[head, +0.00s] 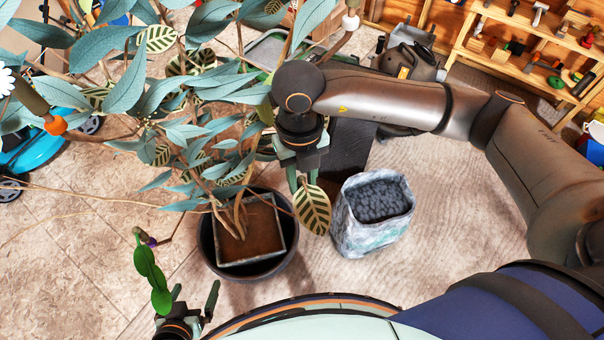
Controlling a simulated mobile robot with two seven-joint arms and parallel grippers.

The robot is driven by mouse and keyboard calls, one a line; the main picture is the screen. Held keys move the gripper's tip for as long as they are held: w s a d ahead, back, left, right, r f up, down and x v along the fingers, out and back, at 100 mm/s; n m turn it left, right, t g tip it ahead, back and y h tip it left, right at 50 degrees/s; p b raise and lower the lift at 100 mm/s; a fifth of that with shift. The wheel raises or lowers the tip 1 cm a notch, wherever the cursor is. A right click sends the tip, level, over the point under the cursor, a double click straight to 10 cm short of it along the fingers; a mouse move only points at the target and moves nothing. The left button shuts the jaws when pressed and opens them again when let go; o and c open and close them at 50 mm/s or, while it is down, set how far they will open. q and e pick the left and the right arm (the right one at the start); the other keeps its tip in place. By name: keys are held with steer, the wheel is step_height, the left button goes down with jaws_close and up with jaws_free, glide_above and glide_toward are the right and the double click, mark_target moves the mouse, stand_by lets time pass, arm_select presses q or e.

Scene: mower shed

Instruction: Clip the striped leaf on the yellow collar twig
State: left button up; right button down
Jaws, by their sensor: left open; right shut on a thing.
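My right gripper (305,180) points down in the middle of the head view, shut at the top of a striped leaf (312,210). The leaf is cream with dark green stripes and hangs tip down, just right of the pot. My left gripper (195,298) is open and empty at the bottom left, close to plain green leaves (153,275) by a twig with a purple collar (150,241). Other twigs carry an orange collar (57,127) and a white collar (350,22). I cannot make out a yellow collar; foliage and my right arm hide part of the plant.
The leafy plant (130,85) grows from a square planter in a dark round pot (210,262). A bag of dark pellets (372,230) stands right of it. Wooden shelves (500,55) with tools are at the back right. The floor at the lower left is largely clear.

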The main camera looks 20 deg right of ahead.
mark_target(303, 192)
steer(key=shift+f+b, duration=1.2)
steer(key=shift+f, duration=1.05)
steer(key=shift+f+b, duration=0.85)
steer(key=shift+f, duration=0.35)
steer(key=shift+f+b, duration=0.25)
steer(key=shift+b, duration=0.3)
steer(key=c, duration=0.5)
jaws_free()
steer(key=shift+c, duration=0.2)
steer(key=shift+o, duration=0.2)
